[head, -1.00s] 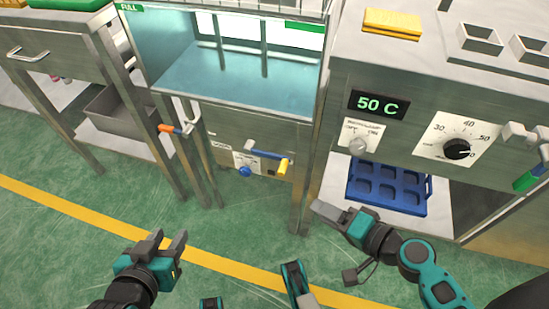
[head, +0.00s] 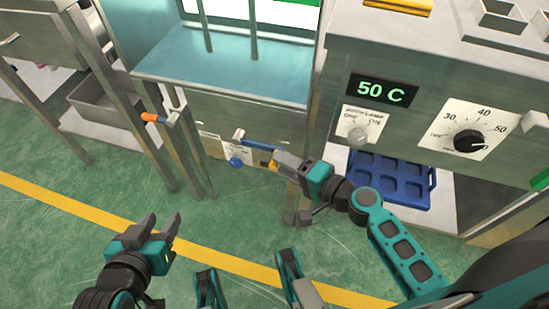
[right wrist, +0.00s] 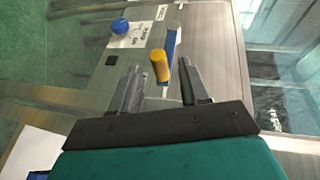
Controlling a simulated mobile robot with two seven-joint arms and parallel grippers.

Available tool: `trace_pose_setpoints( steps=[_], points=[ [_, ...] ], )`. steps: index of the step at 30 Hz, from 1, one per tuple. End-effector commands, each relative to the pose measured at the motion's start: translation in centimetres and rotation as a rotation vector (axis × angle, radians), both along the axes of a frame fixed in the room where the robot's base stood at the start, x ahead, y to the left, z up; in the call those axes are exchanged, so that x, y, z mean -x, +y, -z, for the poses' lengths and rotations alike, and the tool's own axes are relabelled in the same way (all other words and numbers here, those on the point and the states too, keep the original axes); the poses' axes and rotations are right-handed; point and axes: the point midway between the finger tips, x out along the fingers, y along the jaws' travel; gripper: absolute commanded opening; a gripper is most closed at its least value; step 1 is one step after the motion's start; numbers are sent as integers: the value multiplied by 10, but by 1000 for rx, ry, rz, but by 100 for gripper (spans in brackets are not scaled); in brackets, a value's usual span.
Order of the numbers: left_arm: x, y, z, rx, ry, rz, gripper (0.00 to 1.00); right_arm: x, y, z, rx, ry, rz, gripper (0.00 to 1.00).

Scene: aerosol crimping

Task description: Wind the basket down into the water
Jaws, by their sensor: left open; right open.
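The crank has a blue arm (head: 258,140) and a yellow handle on the front panel under the water tank (head: 215,65). In the head view my right gripper (head: 280,163) covers most of the handle. In the right wrist view the yellow handle (right wrist: 159,66) stands between and just beyond the tips of my open, empty right gripper (right wrist: 160,78). The blue crank arm (right wrist: 171,45) shows behind it. My left gripper (head: 160,228) is open and empty above the floor at the lower left. The basket is cut off at the top; only its thin bars (head: 253,30) show over the water.
A blue knob (head: 236,162) sits on the panel left of the crank. An orange-tipped lever (head: 150,117) stands out left of the tank. At right is a control box reading 50 C (head: 382,90) with a dial (head: 470,141), above a blue tray (head: 385,182).

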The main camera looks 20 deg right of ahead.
Motion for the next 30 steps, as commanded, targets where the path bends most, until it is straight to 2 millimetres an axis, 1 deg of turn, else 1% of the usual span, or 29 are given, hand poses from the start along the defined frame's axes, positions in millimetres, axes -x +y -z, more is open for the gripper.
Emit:
trace_pose_setpoints(
  steps=[1, 3, 7, 12, 18, 20, 30],
  points=[
    [0, 0, 1, 0, 1, 0, 43, -8, 5, 2, 0, -2, 0, 45],
    [0, 0, 2, -1, 2, 0, 43, -16, 11, 5, -1, -1, 0, 45],
    [1, 0, 4, -1, 6, 0, 43, -26, 17, 8, 1, 0, -1, 45],
    [3, 0, 5, -1, 10, 0, 43, -30, 20, 9, 0, 1, -1, 45],
    [3, 0, 5, -1, 11, 0, 43, -31, 20, 9, 0, 1, -1, 45],
    [3, 0, 5, 0, 10, 1, 43, -30, 20, 9, 0, 1, -1, 40],
    [3, 0, 4, 0, 9, 1, 43, -30, 20, 9, 1, 1, -1, 8]
  ],
)
